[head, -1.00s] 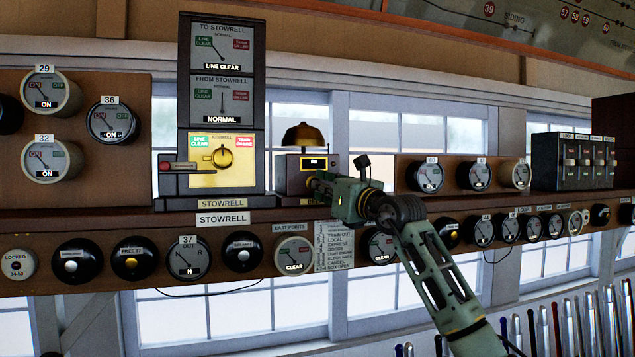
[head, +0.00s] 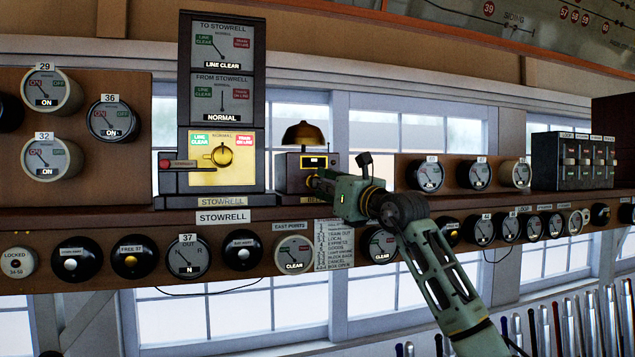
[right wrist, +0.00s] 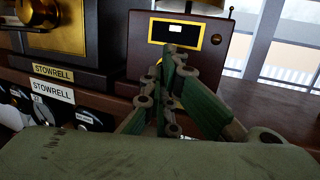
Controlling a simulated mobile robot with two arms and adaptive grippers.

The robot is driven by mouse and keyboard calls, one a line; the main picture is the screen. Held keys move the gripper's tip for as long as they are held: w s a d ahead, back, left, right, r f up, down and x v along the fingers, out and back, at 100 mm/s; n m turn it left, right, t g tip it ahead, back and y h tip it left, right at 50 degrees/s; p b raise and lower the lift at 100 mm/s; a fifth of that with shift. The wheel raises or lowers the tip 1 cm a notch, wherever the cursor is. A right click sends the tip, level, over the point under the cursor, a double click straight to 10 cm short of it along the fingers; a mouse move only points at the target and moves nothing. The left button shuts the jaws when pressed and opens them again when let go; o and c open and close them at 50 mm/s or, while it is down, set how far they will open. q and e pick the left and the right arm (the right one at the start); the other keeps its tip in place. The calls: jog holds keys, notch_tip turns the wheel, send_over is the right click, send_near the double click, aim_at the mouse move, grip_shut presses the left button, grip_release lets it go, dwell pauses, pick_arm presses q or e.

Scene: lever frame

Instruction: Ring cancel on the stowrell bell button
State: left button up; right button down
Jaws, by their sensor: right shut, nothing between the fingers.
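The Stowrell bell is a dark wooden box (head: 292,174) with a brass dome (head: 304,134) on top and a small lit display window on its front. My right gripper (head: 312,182) is shut and empty, with its fingertips at the lower front of this box. In the right wrist view the box (right wrist: 143,50) stands straight ahead, and the shut fingers (right wrist: 165,64) point at its front below the brass-framed window (right wrist: 175,29). The button is hidden behind the fingers. I cannot tell whether the fingertips touch it. My left gripper is not in view.
The Stowrell block instrument (head: 222,100) with its yellow-lit dial stands close left of the bell. A shelf (head: 120,219) with several round dials runs below, and a bell code card (head: 334,245) hangs under the box. Levers (head: 590,320) stand at lower right.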

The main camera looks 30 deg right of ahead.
jog(key=shift+s+b, duration=0.4)
jog(key=shift+b, duration=0.05)
dwell(0.4)
jog(key=shift+w, duration=0.1)
dwell(1.1)
